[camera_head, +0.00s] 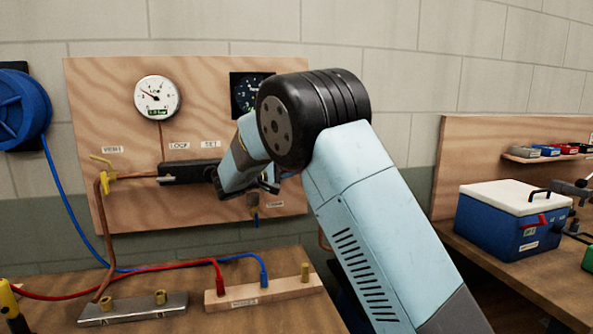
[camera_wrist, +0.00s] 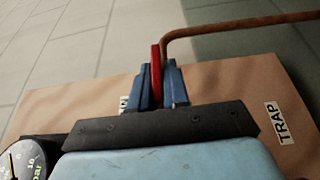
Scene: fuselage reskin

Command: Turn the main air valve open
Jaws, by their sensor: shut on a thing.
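A red valve lever (camera_wrist: 155,60) stands between the two blue fingers of my gripper (camera_wrist: 158,80) in the wrist view. My gripper is shut on it. A copper pipe (camera_wrist: 230,25) runs right beside the lever and off to the right. A label partly hidden by a finger shows only "IN"; I cannot read the rest. In the head view my arm covers the right part of the plywood panel (camera_head: 90,90), and the lever and the fingers' grip on it are hidden there.
The panel carries a white gauge (camera_head: 157,97), a dark gauge (camera_head: 248,92) and a yellow vent lever (camera_head: 102,161). A label reading TRAP (camera_wrist: 287,122) is right of my gripper. Below are a wooden block (camera_head: 265,294) with hoses and a metal manifold (camera_head: 133,309). A blue cooler-like box (camera_head: 500,225) stands right.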

